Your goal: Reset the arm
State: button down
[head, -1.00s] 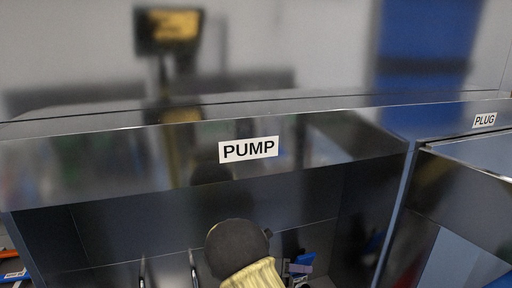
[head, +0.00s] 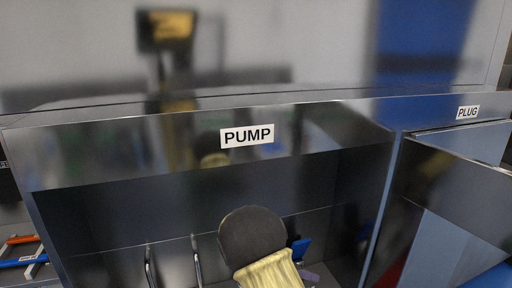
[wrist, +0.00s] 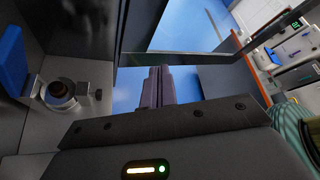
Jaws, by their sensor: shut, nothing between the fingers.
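My gripper (wrist: 158,88) shows in the wrist view with its two dark fingers pressed together and nothing between them. In the head view my yellow and black arm rises from the bottom in front of the open bay of a dark glossy cabinet marked PUMP (head: 247,135). The fingers are not clearly visible in the head view; the arm hides part of the bay. In the wrist view a grey part with a round dark knob (wrist: 60,92) lies to the left of the fingers, apart from them.
A second bay marked PLUG (head: 468,112) is at the right, with a dark panel (head: 455,180) angled out. Blue items (head: 301,248) sit behind my arm. Red and blue items (head: 22,252) lie at the far left. Blue floor (wrist: 185,25) shows beyond the fingers.

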jog(key=s+r+m+t+y, duration=0.2)
jog(key=s+m+y, duration=1.1)
jog(key=m, duration=1.2)
jog(key=s, duration=0.4)
jog(key=shift+s+d+r+t, duration=0.15)
jog(key=shift+d+r+t, duration=0.1)
jog(key=shift+d+t, duration=0.05)
jog(key=shift+s+d, duration=0.1)
jog(key=shift+s, duration=0.05)
